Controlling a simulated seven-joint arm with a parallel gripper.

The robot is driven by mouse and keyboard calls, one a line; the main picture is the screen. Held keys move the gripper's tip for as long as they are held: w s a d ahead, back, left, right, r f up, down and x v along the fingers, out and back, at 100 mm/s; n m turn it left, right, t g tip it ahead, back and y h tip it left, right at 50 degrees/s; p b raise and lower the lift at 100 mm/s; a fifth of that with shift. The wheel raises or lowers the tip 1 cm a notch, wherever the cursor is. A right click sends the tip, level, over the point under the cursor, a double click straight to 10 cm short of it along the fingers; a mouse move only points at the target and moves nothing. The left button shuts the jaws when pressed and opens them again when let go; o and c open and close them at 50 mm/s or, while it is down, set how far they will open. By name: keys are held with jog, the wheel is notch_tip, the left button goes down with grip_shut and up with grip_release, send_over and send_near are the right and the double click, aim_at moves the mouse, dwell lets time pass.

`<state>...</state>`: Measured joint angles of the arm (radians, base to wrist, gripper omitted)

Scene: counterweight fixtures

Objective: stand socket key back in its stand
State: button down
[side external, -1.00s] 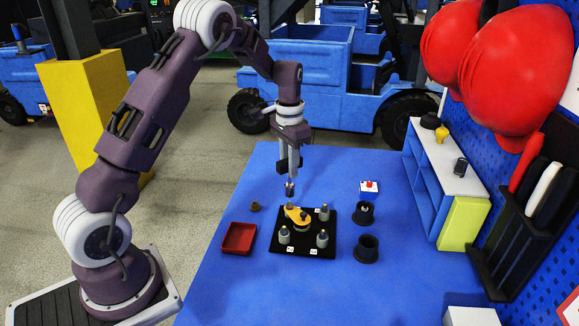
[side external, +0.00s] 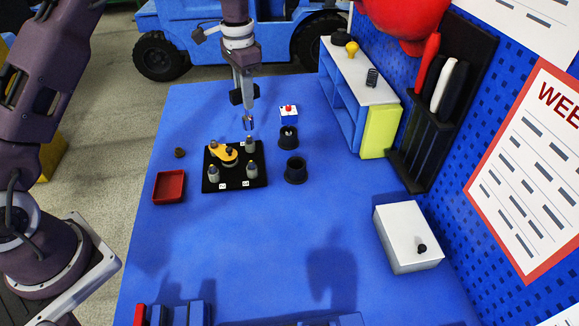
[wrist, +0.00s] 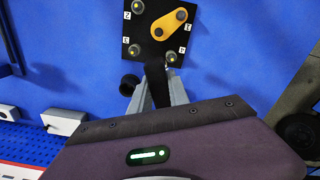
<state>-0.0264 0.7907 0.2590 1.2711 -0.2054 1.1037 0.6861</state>
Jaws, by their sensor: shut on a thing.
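I cannot tell which is the key's stand. The key is apart from both cups.
The black plate (side external: 210,183) carries several grey posts and a yellow arm (side external: 222,152). A red tray (side external: 169,187) lies left of it. A white box with a red button (side external: 288,113) is behind the far cup. A shelf (side external: 361,100) and white box (side external: 407,237) stand right.

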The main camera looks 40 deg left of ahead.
jog(key=w+d+m, duration=0.2)
jog(key=d+m, duration=0.2)
jog(key=d, duration=0.9)
notch_tip(320, 180, down, 10)
jog(key=shift+w+d+m, duration=0.2)
jog(key=shift+d+m, duration=0.1)
jog(key=shift+f, duration=0.55)
jog(key=c, duration=1.3)
grip_release()
jog(key=shift+o, duration=0.2)
notch_tip(320, 180, up, 14)
jog(key=shift+f, duration=0.25)
